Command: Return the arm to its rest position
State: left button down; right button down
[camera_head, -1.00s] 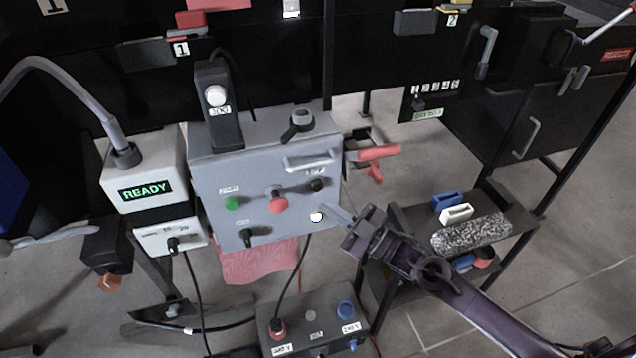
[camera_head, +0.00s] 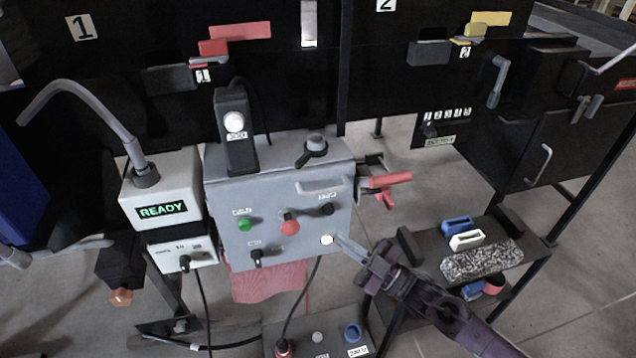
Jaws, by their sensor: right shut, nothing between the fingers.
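My right gripper (camera_head: 352,252) comes in from the lower right on its dark purple arm. Its fingers are together and hold nothing. The fingertips are near the lower right of the grey control box (camera_head: 225,220), close to a lit white button (camera_head: 327,240); I cannot tell whether they touch it. The box also carries a green button (camera_head: 244,224), a red button (camera_head: 290,227) and black knobs. My left gripper is not in view.
A shelf (camera_head: 520,262) at the right holds blue and white blocks and a speckled piece. A red-handled clamp (camera_head: 385,184) sticks out right of the box. A box reading READY (camera_head: 162,210) stands left. A lower button box (camera_head: 335,340) sits below.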

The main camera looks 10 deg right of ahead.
jog(key=s+d+f+m+g+h, duration=0.1)
jog(key=s+d+f+m+h, duration=0.2)
jog(key=f, duration=0.7)
jog(key=s+d+f+m+g+h, duration=0.1)
jog(key=d+f+m+h, duration=0.3)
jog(key=f, duration=0.6)
jog(key=s+d+f+m+g+h, duration=0.15)
jog(key=f+h, duration=0.35)
jog(key=f, duration=0.5)
jog(key=s+d+f+m+g+h, duration=0.15)
jog(key=s+f+g, duration=0.35)
jog(key=s+f, duration=0.85)
jog(key=s+a+f+m+g+h, duration=0.1)
jog(key=s+f+g, duration=0.1)
jog(key=s, duration=0.8)
jog(key=s+a+f+m+g, duration=0.1)
jog(key=s+f, duration=0.4)
jog(key=s, duration=0.6)
jog(key=a+g, duration=0.1)
jog(key=g, duration=0.1)
jog(key=shift+a+f+g+h, duration=0.15)
jog(key=shift+f+g+h, duration=0.05)
jog(key=shift+g+h, duration=0.15)
